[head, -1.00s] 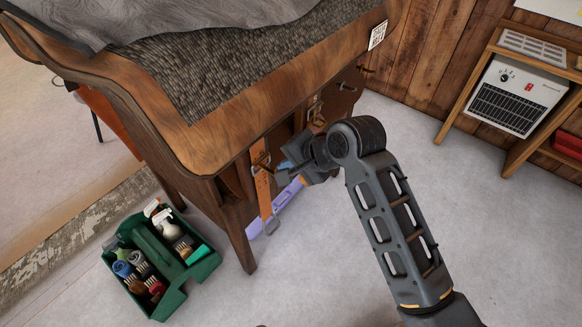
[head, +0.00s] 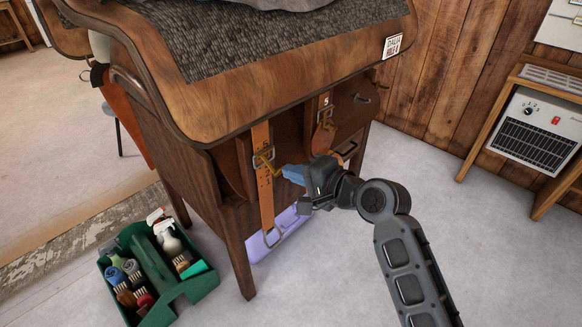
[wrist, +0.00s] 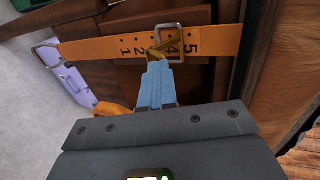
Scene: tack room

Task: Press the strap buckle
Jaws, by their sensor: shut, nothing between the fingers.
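An orange leather strap (head: 265,190) hangs down the front of the wooden desk, with numbered holes. Its metal strap buckle (head: 263,157) has a yellow-brass tongue and sits near the strap's upper part. In the wrist view the strap (wrist: 100,48) runs across the top, and the buckle (wrist: 168,43) is around it by the numbers 4 and 5. My gripper (head: 284,170) has blue fingers, shut and empty, just right of the buckle. In the wrist view the fingertips (wrist: 158,66) are at the buckle's tongue; I cannot tell whether they touch it.
A second strap with a buckle (head: 325,118) hangs to the right on the desk (head: 195,110). A green caddy (head: 155,265) of brushes stands on the floor at left. A heater (head: 530,125) sits on a shelf at right.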

